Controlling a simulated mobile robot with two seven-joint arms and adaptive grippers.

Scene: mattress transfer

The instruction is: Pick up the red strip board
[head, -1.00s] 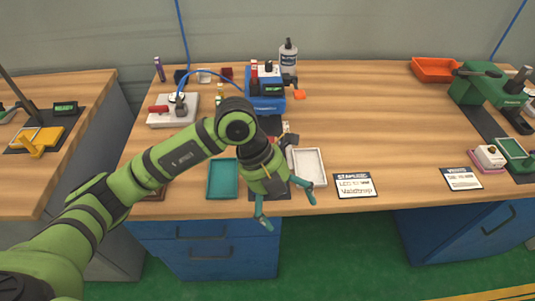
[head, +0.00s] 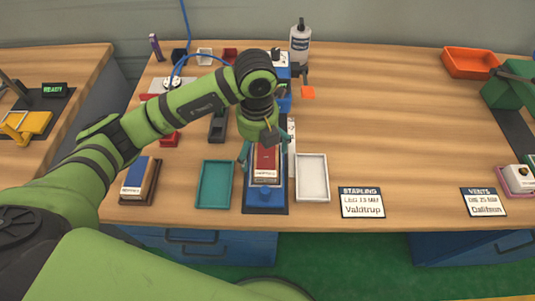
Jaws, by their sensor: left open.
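A red strip-like board (head: 266,162) with a white label lies lengthwise on a blue fixture (head: 265,198) near the front of the table. My left gripper (head: 264,150) is open and hangs over the board's far part, pointing down. One teal finger shows at the board's left side, and the other is partly hidden at the right. The gripper body hides the board's far end. I cannot tell whether the fingers touch the board. My right gripper is not in view.
A teal tray (head: 215,187) stands left of the fixture and a white tray (head: 312,180) stands right of it. A labelled block sits in a brown tray (head: 140,180) at the left. A bottle (head: 300,45) stands behind. The table's middle right is clear.

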